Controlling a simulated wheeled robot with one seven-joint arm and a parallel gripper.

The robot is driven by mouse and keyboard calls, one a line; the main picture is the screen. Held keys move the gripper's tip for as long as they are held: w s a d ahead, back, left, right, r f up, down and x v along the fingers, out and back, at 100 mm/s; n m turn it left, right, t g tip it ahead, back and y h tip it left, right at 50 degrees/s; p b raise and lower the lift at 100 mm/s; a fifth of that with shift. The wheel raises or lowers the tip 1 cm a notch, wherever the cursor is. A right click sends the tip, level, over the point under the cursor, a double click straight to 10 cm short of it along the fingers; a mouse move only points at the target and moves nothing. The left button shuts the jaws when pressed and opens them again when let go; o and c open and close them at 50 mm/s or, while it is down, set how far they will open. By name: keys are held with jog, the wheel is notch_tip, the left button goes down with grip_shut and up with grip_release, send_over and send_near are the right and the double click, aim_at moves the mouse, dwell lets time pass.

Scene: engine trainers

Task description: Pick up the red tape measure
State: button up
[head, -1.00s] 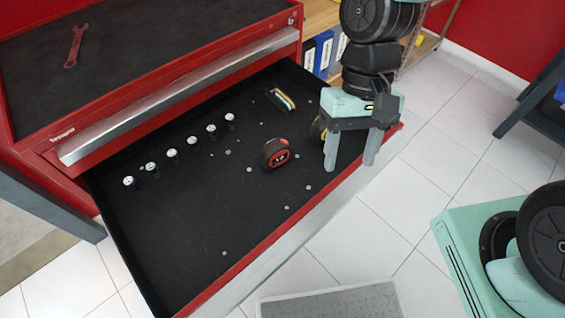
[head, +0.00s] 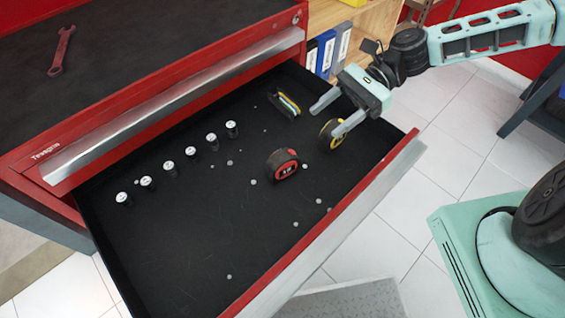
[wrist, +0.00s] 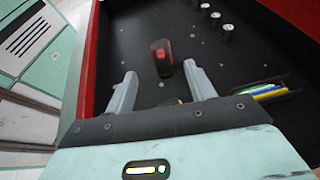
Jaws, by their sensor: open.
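The red tape measure (head: 283,164), red and black, stands on the black floor of the open drawer (head: 210,230), right of its middle. My gripper (head: 325,118) is open and empty above the drawer's right part, up and to the right of the red tape measure and apart from it. In the wrist view the red tape measure (wrist: 161,58) lies ahead of the fingertips, between their lines. A yellow and black round tape measure (head: 331,133) is partly hidden behind one finger of my gripper.
A row of several sockets (head: 190,152) stands at the drawer's left. A pack of coloured strips (head: 287,104) lies at the back. Small grey discs are scattered about. A wrench (head: 62,50) lies on the cabinet top. The drawer's front wall (head: 330,222) is raised.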

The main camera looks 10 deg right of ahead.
aim_at(286, 154)
jog(key=x, duration=1.5)
jog(key=shift+f, duration=0.1)
grip_shut()
